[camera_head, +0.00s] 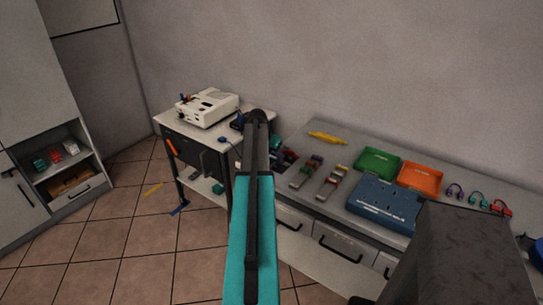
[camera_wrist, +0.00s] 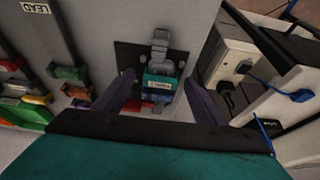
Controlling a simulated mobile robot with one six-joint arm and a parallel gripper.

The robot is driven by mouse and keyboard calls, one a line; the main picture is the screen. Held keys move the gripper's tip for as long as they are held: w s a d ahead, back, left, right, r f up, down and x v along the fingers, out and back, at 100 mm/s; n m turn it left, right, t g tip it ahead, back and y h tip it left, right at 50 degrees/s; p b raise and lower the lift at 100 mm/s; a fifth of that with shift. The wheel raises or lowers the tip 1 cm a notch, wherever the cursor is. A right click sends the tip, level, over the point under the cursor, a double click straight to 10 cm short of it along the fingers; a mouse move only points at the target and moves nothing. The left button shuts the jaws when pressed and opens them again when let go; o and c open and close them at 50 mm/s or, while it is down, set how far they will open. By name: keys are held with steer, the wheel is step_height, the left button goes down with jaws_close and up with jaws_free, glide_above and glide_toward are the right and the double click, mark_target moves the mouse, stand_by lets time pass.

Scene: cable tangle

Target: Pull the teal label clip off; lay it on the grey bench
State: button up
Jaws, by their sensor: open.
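In the wrist view, a teal label clip (camera_wrist: 158,83) with a pale label sits on a grey upright part over a dark plate (camera_wrist: 127,55). My gripper (camera_wrist: 159,79) is open, its two dark purple fingers on either side of the clip with gaps between. I cannot tell how far above the clip the fingertips are. The grey bench (camera_head: 320,150) runs along the wall at right in the head view; its top also shows around the plate in the wrist view (camera_wrist: 95,40). In the head view my arm hides the gripper and most of the area at the clip.
The bench holds a green tray (camera_head: 377,164), an orange tray (camera_head: 419,179), a blue case (camera_head: 384,205), a yellow item (camera_head: 327,138) and several small coloured clips. A cart with a white device (camera_head: 207,107) stands left of the bench. A blue cable (camera_wrist: 292,96) shows at right in the wrist view.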

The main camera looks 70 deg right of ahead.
mark_target(272, 158)
steer(key=shift+c, duration=0.3)
steer(key=c, duration=1.1)
steer(key=shift+r, duration=0.5)
steer(key=shift+r+p, duration=1.1)
steer(key=shift+r, duration=0.85)
